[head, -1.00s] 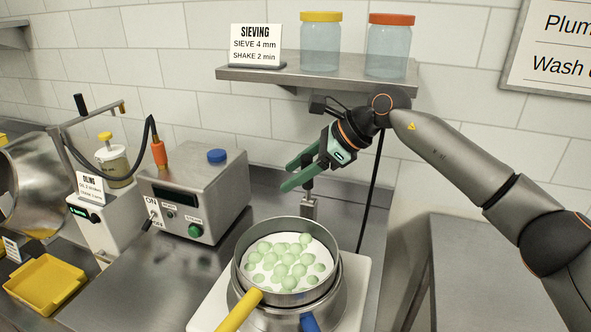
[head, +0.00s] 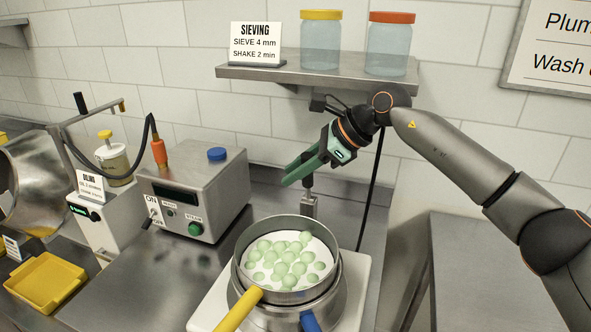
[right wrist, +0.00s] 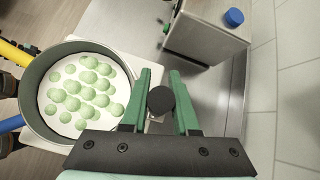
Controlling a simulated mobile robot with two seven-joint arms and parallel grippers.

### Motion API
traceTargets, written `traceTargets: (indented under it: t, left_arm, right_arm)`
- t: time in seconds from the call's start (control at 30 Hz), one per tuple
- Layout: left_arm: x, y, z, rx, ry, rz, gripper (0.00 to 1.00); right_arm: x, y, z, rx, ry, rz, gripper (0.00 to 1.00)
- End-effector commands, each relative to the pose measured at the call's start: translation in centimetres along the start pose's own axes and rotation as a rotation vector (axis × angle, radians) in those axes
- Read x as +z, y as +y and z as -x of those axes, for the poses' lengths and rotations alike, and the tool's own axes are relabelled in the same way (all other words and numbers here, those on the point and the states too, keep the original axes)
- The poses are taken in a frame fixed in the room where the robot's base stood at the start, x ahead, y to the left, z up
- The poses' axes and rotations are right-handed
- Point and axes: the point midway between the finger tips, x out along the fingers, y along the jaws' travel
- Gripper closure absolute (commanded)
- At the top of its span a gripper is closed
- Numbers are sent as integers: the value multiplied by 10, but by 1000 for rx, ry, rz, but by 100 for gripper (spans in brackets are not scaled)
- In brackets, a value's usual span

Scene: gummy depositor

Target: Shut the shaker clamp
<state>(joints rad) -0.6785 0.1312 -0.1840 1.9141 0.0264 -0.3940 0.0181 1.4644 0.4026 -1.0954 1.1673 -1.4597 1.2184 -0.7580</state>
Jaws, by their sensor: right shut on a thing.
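The shaker clamp (head: 309,206) is a small upright metal post with a black-knobbed lever at the back of the white shaker base (head: 207,318). My right gripper (head: 287,178) is shut on the clamp's black knob (right wrist: 160,100), which sits between its green fingers in the right wrist view. The lever stands upright, and its lower part is partly hidden in the right wrist view. A round metal sieve (head: 243,262) with pale green balls sits on the shaker in front of the clamp.
A grey control box (head: 180,200) with a blue cap and green button stands left of the shaker. A shelf (head: 330,82) with two jars is above my right gripper. A yellow tray (head: 45,280) lies at far left. A yellow handle (head: 238,310) sticks out from the sieve.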

Motion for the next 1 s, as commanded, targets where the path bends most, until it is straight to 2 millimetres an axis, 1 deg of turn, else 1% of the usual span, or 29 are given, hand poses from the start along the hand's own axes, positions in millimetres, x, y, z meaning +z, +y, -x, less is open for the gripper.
traceTargets:
  t: [0.77,0.87,1.0]
  left_arm:
    - [0,0,0,0,1,0,50]
    - [1,0,-1,0,1,0,50]
    - [8,0,-8,0,1,0,50]
  right_arm:
    - [0,0,1,-2,-1,0,100]
    - [0,0,0,-5,0,4,100]
    - [-2,3,-2,-25,6,27,100]
